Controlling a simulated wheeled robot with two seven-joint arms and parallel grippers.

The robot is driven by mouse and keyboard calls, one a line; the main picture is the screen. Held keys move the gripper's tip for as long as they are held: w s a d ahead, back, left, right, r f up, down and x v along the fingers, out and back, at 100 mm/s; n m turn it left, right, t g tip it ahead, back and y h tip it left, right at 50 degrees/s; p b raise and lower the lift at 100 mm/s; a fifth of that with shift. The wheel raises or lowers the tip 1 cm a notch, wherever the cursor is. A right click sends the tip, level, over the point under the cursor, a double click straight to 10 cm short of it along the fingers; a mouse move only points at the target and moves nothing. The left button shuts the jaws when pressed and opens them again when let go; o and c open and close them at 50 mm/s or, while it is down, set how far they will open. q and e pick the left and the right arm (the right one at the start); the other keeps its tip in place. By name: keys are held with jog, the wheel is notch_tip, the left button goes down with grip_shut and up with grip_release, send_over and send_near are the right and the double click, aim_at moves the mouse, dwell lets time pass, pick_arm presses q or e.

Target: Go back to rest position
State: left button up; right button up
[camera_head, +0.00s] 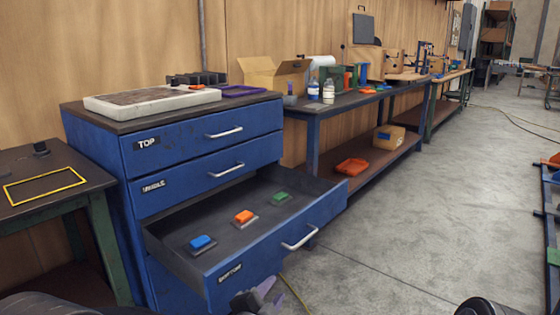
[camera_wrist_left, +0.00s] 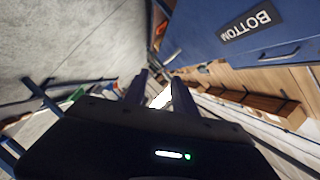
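My left gripper (camera_head: 262,295) is at the bottom edge of the head view, in front of the open bottom drawer (camera_head: 285,238). Its two fingers (camera_wrist_left: 160,90) stand apart in the left wrist view, with nothing between them. The blue drawer front with its BOTTOM label (camera_wrist_left: 246,26) shows at the upper right of that view. My right gripper is out of view; only a dark rounded part, which may be my right arm, shows at the lower right of the head view.
The drawer holds a blue block (camera_head: 202,242), an orange block (camera_head: 244,216) and a green block (camera_head: 281,197). The cabinet's TOP (camera_head: 205,135) and middle drawers are shut. A table with a yellow frame (camera_head: 45,186) stands left, a workbench (camera_head: 345,101) behind.

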pick_arm(q)
jog(key=s+a+f+n+g+y, duration=0.1)
jog(key=s+f+n+g, duration=0.4)
jog(key=f, duration=0.6)
jog(key=s+a+f+n+g+y, duration=0.1)
jog(key=s+f+n+g, duration=0.2)
jog(key=s+f+n, duration=0.65)
jog(key=s+a+f+n+g, duration=0.35)
jog(key=s+f+g, duration=0.25)
jog(key=s+f, duration=0.95)
notch_tip(320, 180, up, 27)
jog(key=s+p, duration=0.1)
jog(key=p, duration=2.6)
jog(key=shift+s+m+h, duration=0.3)
